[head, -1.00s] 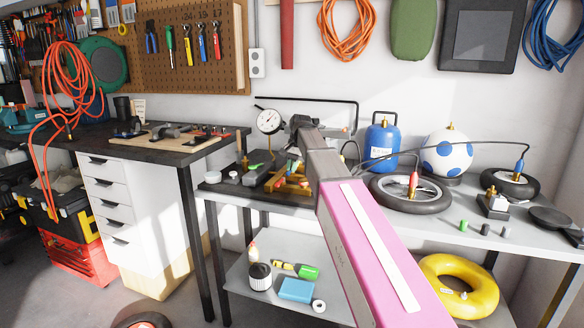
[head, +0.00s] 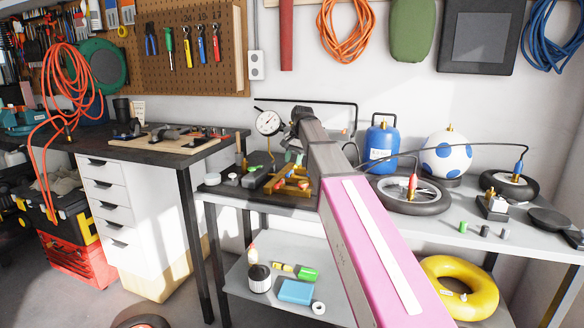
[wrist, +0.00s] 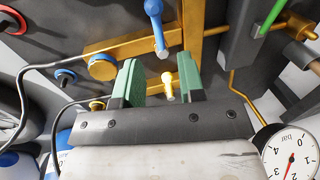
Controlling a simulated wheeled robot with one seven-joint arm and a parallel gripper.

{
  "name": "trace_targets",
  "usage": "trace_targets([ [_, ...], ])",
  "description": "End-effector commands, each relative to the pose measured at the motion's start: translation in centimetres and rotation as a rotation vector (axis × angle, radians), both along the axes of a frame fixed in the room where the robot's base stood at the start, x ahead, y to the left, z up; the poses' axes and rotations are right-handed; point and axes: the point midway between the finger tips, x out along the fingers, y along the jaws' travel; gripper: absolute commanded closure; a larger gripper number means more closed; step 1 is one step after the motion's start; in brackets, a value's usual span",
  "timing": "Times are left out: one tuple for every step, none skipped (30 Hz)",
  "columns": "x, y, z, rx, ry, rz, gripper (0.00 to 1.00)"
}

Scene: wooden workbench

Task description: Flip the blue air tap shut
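The blue air tap (wrist: 156,28) is a small blue lever at the top centre of the wrist view. It hangs along the brass manifold (wrist: 122,46), its pale end pointing down toward the fingers. My gripper (wrist: 159,64) is open, with a green pad on each side. The tap's lower end lies just beyond the gap between the fingertips, and I see no contact. A small brass fitting with a pale tip (wrist: 168,86) shows between the fingers. In the head view the brass manifold (head: 290,182) is partly hidden by my arm, and the blue tap cannot be made out.
A green lever (wrist: 270,18) is at upper right, a pressure gauge (wrist: 291,157) at lower right. A blue knob (wrist: 65,77) and red knob (wrist: 12,20) are at left. On the bench are a dial gauge (head: 268,122), a blue tank (head: 381,145) and a wheel (head: 420,203).

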Motion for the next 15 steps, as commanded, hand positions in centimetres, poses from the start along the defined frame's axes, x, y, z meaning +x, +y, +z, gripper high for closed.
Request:
trace_targets([
  [0.0,-0.2,1.1,0.0,-0.002,0.0,0.64],
  [0.0,-0.3,1.7,0.001,-0.001,0.0,0.64],
  [-0.1,-0.4,2.3,0.001,-0.001,0.0,0.64],
  [-0.1,-0.5,2.9,0.001,-0.001,0.001,0.64],
  [-0.1,-0.6,3.4,0.0,-0.002,0.001,0.64],
  [-0.2,-0.7,4.0,0.001,-0.001,0.001,0.64],
  [-0.3,-0.8,4.4,0.0,0.0,0.001,0.64],
  [-0.3,-0.8,4.8,0.0,0.0,0.001,0.64],
  [-0.3,-0.9,5.2,0.0,-0.001,0.001,0.64],
  [-0.3,-1.0,5.5,0.001,-0.001,0.001,0.64],
  [-0.4,-1.0,5.8,0.0,-0.001,0.001,0.64],
  [-0.4,-1.1,6.1,0.0,0.0,0.001,0.64],
  [-0.4,-1.1,6.3,0.0,0.0,0.001,0.64],
  [-0.5,-1.2,6.4,0.0,0.001,0.001,0.64],
  [-0.5,-1.2,6.5,0.0,0.001,0.001,0.64],
])
